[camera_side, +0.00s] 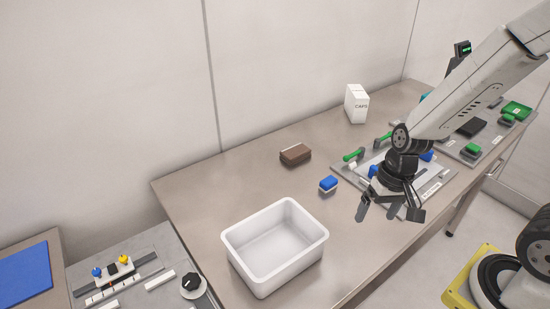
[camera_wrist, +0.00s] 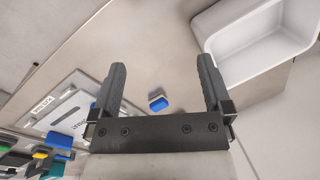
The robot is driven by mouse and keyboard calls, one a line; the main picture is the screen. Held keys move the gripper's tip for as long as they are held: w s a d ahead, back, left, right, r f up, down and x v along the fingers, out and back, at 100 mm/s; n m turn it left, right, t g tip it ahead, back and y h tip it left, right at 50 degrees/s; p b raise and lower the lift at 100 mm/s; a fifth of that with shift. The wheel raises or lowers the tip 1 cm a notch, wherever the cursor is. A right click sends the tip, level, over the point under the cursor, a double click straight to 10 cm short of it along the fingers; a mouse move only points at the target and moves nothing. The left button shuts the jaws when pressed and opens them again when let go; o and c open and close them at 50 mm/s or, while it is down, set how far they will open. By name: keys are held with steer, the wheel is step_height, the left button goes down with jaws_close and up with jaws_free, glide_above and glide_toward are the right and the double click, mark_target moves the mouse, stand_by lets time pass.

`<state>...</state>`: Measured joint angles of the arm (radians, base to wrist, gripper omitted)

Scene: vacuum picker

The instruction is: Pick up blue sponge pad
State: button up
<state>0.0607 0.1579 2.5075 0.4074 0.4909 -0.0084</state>
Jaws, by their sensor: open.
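The blue sponge pad (camera_side: 328,183) is a small block with a blue top and a pale lower layer. It lies on the table between the white bin and the grey fixture plate. In the wrist view the sponge pad (camera_wrist: 157,101) shows between the two fingers, beyond them and apart from both. My gripper (camera_side: 391,210) is open and empty, above the table to the right of the sponge in the side view. In the wrist view my gripper (camera_wrist: 161,68) has its two dark fingers spread wide.
An empty white bin (camera_side: 313,235) stands at the table's front left. A brown block (camera_side: 295,154) and a white box (camera_side: 356,104) stand behind. The grey fixture plate (camera_side: 437,184) with green and blue parts lies under my arm. Bare table surrounds the sponge.

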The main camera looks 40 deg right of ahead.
steer(key=w+a+f+m+t+y, duration=0.25)
steer(key=w+m+y, duration=0.2)
steer(key=m, duration=0.45)
steer(key=w+a+f+m+t+y, duration=0.1)
steer(key=w+f+m+t+y, duration=0.2)
steer(key=w+m, duration=0.35)
steer(key=m+t+h, duration=0.8)
steer(key=m+h, duration=0.1)
steer(key=m, duration=0.6)
glide_toward(333, 184)
steer(key=shift+x, duration=1.2)
steer(key=shift+a+r, duration=0.1)
steer(key=shift+r, duration=0.05)
steer(key=shift+w, duration=0.15)
steer(key=shift+x, duration=1.2)
